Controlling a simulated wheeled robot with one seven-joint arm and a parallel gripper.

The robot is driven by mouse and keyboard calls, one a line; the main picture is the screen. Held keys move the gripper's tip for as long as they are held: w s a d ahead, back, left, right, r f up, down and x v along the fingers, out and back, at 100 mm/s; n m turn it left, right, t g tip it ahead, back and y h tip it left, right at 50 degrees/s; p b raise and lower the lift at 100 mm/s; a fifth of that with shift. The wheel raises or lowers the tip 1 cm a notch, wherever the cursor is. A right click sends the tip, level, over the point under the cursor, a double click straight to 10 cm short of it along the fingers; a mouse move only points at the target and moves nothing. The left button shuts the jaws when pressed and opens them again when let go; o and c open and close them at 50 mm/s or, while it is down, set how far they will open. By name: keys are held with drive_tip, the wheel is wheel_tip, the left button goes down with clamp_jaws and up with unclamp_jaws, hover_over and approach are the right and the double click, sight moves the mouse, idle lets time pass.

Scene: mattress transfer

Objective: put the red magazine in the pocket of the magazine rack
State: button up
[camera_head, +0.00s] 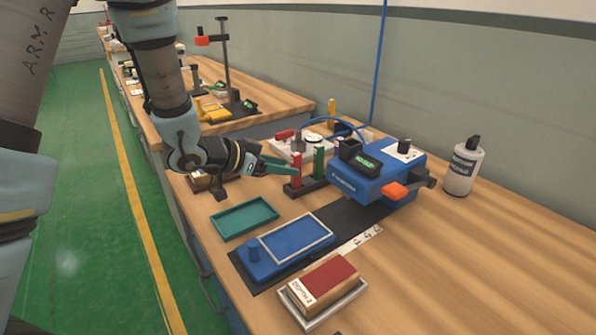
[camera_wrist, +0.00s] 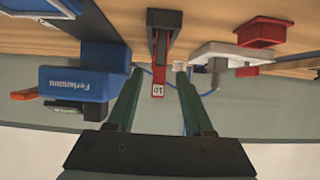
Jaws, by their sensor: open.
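The red magazine (camera_head: 297,171) stands upright at the left end of a dark rack base (camera_head: 307,187), with a green upright piece (camera_head: 319,164) to its right. In the wrist view the red magazine (camera_wrist: 160,68), with a white label at its end, shows between the two teal fingers. My gripper (camera_head: 290,168) is open beside the red magazine, its fingers level and pointing at it. My gripper's fingertips in the wrist view (camera_wrist: 158,74) lie on either side of it with gaps. I cannot tell whether they reach around it. Which pocket is empty is not clear.
A blue machine (camera_head: 370,177) stands just right of the rack. A teal tray (camera_head: 244,219), a blue fixture (camera_head: 262,262) and a red-topped box (camera_head: 335,272) lie toward the front. A white bottle (camera_head: 463,168) stands at the right. The right part of the bench is clear.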

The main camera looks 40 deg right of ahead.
drive_tip(key=shift+v, duration=2.35)
drive_tip(key=w+a+n+t+y, duration=0.45)
drive_tip(key=w+a, duration=0.25)
drive_tip(key=a, duration=0.4)
drive_tip(key=w+a+n+t+y, duration=0.3)
drive_tip(key=w+a+n, duration=0.2)
drive_tip(key=w+a, duration=0.45)
drive_tip(key=s+a+n+g+y, duration=0.2)
drive_tip(key=s+a+n, duration=0.2)
drive_tip(key=a, duration=0.5)
drive_tip(key=s+a+n+g+y, duration=0.2)
drive_tip(key=s+a+n+g, duration=0.1)
drive_tip(key=s+a, duration=0.6)
drive_tip(key=shift+n, duration=0.45)
drive_tip(key=shift+s+f+y, duration=0.1)
drive_tip(key=shift+y, duration=0.15)
wheel_tip(320, 180, up, 2)
drive_tip(key=shift+r+p, duration=0.2)
drive_tip(key=shift+p, duration=0.95)
